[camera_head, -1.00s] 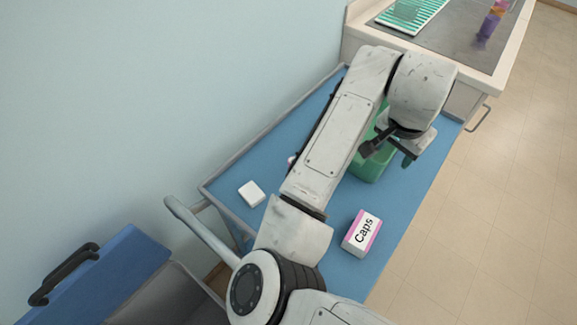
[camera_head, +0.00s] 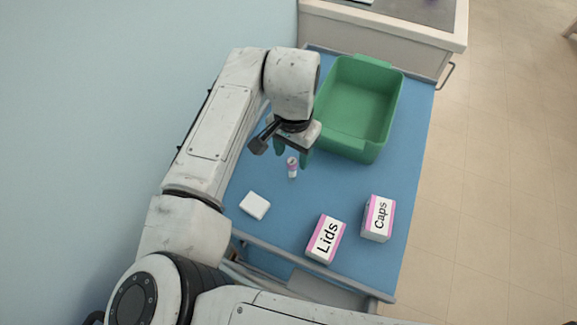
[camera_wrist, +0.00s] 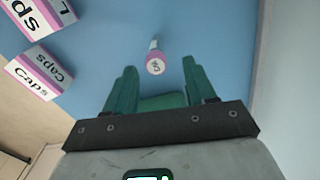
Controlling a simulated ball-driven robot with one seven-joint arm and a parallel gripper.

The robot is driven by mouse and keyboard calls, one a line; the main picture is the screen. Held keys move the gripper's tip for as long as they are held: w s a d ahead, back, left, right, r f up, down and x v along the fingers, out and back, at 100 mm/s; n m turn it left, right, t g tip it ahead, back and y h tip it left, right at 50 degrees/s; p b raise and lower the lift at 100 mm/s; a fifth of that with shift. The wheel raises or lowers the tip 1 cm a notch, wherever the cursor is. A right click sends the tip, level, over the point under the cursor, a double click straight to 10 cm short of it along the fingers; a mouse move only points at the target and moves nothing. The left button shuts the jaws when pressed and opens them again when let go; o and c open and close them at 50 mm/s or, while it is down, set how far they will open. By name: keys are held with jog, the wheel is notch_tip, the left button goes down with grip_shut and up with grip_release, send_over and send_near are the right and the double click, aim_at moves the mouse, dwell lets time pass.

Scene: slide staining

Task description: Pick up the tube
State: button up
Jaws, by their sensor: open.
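The tube (camera_head: 292,168) is small and white with a pink cap. It stands on the blue table (camera_head: 338,182), left of the green bin. In the wrist view the tube (camera_wrist: 155,62) shows its round pink cap with small lettering, ahead of and between the fingertips. My gripper (camera_head: 292,150) has green fingers, is open and empty, and is just behind and above the tube in the head view. In the wrist view the open gripper (camera_wrist: 160,75) has one finger on each side, with the tube not touching either.
A green bin (camera_head: 392,90) stands to the right of my gripper. A white block (camera_head: 255,205), a Lids box (camera_head: 325,238) and a Caps box (camera_head: 378,218) are nearer the front. A counter (camera_head: 380,30) stands beyond the table. A wall runs along the left.

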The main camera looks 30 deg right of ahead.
aim_at(292, 171)
jog(key=shift+f, duration=0.9)
jog(key=shift+s+a+f+p, duration=0.1)
jog(key=shift+s+f+p, duration=0.1)
jog(key=shift+f, duration=1.15)
jog(key=shift+s+a+f+p, duration=0.1)
jog(key=shift+f+p, duration=0.1)
jog(key=shift+f, duration=1.15)
grip_shut()
